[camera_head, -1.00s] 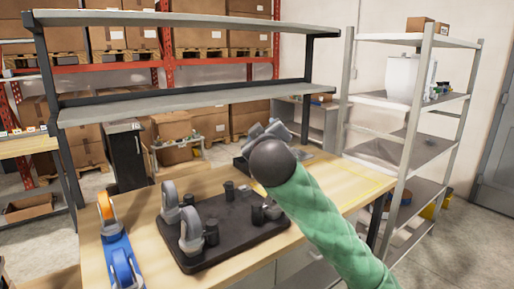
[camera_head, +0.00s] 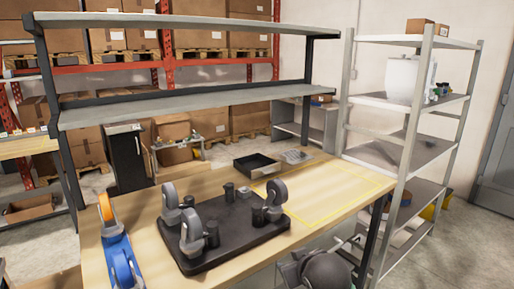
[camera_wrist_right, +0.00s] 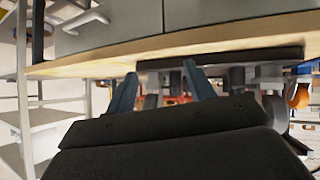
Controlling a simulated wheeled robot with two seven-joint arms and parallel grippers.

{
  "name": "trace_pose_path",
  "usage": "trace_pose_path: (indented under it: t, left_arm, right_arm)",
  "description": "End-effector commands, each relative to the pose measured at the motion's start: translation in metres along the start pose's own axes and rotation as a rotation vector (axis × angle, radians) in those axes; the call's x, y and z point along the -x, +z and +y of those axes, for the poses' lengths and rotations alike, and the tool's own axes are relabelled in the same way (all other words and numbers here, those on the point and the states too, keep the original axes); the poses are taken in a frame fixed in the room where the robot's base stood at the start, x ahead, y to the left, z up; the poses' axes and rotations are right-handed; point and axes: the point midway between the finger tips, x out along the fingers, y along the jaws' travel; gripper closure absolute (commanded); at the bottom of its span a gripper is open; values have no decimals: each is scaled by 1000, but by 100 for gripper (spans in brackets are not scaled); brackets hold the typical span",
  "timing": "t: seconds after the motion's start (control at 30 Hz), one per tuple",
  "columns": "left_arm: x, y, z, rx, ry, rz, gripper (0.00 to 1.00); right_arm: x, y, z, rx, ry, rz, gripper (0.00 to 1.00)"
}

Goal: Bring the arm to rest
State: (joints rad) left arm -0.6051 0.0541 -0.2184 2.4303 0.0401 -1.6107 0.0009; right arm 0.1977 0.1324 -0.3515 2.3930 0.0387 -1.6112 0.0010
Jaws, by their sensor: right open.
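My right arm (camera_head: 325,268) shows at the bottom edge of the head view, low and in front of the workbench's right part. Its gripper cannot be made out there. In the right wrist view my right gripper (camera_wrist_right: 161,73) has its two fingers apart with nothing held between them. That view appears upside down, with the bench edge and drawers at the top. The gripper is clear of the bench items. My left gripper is in neither view.
The wooden workbench (camera_head: 330,205) bears a black plate (camera_head: 225,242) with grey casters and black posts, a blue holder (camera_head: 122,262) with orange and blue wheels, and a dark tray (camera_head: 256,165). A yellow outlined area is bare. A metal shelf (camera_head: 393,200) stands at right.

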Motion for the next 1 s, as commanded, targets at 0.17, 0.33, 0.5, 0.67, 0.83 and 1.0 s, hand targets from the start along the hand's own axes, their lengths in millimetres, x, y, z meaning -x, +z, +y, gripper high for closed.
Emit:
trace_pose_path:
  t: [0.17,0.33,0.5,0.67,0.83,1.0]
  left_arm:
    - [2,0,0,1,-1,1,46]
    - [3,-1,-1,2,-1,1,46]
    - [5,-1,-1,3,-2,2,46]
    - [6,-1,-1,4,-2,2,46]
    - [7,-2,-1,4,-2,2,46]
    - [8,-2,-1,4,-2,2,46]
  right_arm:
    - [-1,63,-6,-64,-23,-89,46]
    - [0,122,-14,-117,-39,-179,46]
    - [4,184,-26,-164,-56,-278,46]
    - [12,243,-42,-203,-75,-378,46]
    - [28,304,-66,-235,-102,-485,46]
    - [50,359,-93,-260,-135,-587,46]
